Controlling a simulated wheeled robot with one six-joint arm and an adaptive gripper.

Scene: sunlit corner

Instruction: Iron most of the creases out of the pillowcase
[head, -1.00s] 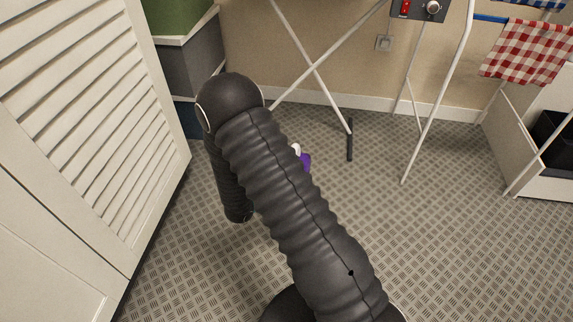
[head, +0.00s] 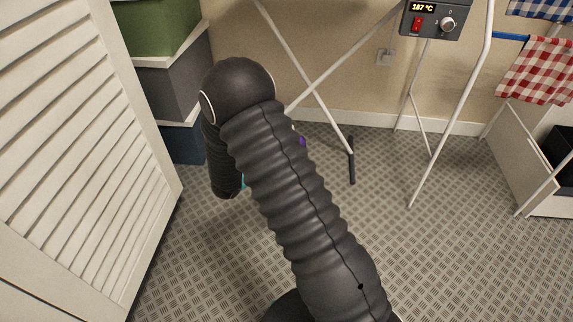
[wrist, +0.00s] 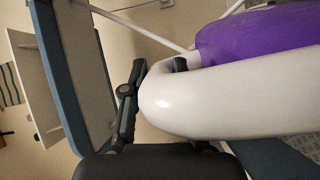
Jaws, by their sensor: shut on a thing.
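My gripper (wrist: 158,72) is shut on the white handle (wrist: 185,103) of a purple and white iron (wrist: 262,38), which fills the right of the wrist view. Only a small purple bit of the iron (head: 301,140) shows in the head view, behind my dark arm. My gripper is hidden there. White crossed legs (head: 318,98) of a stand rise at the back of the head view; its top is out of frame. A blue-edged board (wrist: 78,75) stands at left in the wrist view, apart from the iron. I see no pillowcase.
A control box (head: 431,20) reads 187 °C, with a red switch and knob. Storage boxes (head: 168,90) and a louvred door (head: 75,130) stand at left. A red checked cloth (head: 537,72) hangs at right above a white unit (head: 535,165). The floor (head: 440,260) at right front is clear.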

